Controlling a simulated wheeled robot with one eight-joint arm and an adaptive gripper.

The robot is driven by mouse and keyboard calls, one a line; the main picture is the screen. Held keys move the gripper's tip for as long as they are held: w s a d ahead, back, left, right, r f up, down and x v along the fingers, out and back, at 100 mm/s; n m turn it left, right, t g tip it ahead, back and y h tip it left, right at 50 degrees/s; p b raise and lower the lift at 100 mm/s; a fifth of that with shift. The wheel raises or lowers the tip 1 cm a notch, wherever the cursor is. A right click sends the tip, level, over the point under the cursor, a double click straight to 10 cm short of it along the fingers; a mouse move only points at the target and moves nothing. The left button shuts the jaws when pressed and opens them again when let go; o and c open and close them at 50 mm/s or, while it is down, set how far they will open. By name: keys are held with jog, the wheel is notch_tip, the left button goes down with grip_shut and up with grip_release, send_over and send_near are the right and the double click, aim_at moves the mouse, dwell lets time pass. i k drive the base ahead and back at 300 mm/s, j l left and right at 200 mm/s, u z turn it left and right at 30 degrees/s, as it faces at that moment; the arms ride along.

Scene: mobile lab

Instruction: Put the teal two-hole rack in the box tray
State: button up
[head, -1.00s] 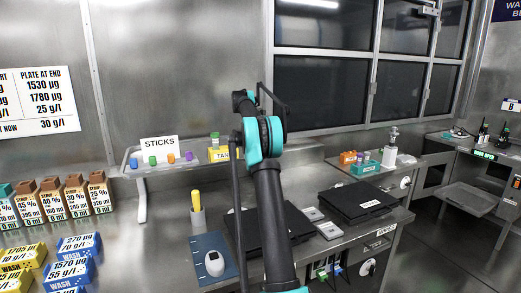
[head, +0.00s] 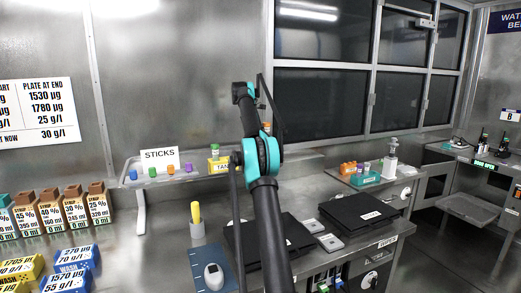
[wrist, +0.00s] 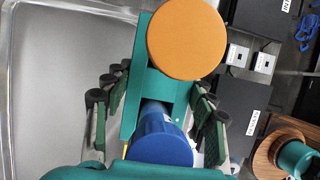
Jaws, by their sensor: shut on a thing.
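My gripper's fingers show in the wrist view (wrist: 157,117), one on each side of a teal two-hole rack (wrist: 131,98). The fingers are shut on the rack. A round orange top (wrist: 187,39) and a blue cap (wrist: 160,138) sit in line on the rack and cover much of it. In the head view my arm hides most of the gripper; a small orange patch shows beside the arm. A grey tray-like surface with a raised rim (wrist: 55,88) lies below left in the wrist view; I cannot tell whether it is the box tray.
Another teal rack (head: 366,179) stands on the right-hand shelf beside an orange block (head: 347,168). Black plates (head: 362,210) lie on the bench. A yellow stick stands in a grey cup (head: 197,229). A STICKS sign (head: 160,157) and small coloured pieces line the back shelf.

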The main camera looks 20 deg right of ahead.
aim_at(470, 207)
jog(key=l, duration=0.75)
jog(key=l+z, duration=0.1)
jog(key=l, duration=0.65)
jog(key=i+l, duration=0.1)
jog(key=l, duration=0.7)
jog(key=i+l+z, duration=0.1)
jog(key=l, duration=1.4)
jog(key=i+l+z, duration=0.1)
jog(key=l, duration=0.65)
jog(key=i+l, duration=0.15)
jog(key=l, duration=0.6)
jog(key=i+l+z, duration=0.1)
jog(key=l, duration=0.65)
jog(key=i+l, duration=0.1)
jog(key=l, duration=0.25)
jog(key=i+l, duration=0.1)
jog(key=l, duration=0.3)
jog(key=i+l+z, duration=0.1)
jog(key=l, duration=0.25)
jog(key=i+l, duration=0.15)
jog(key=l, duration=0.25)
jog(key=i+l, duration=0.15)
jog(key=l, duration=0.2)
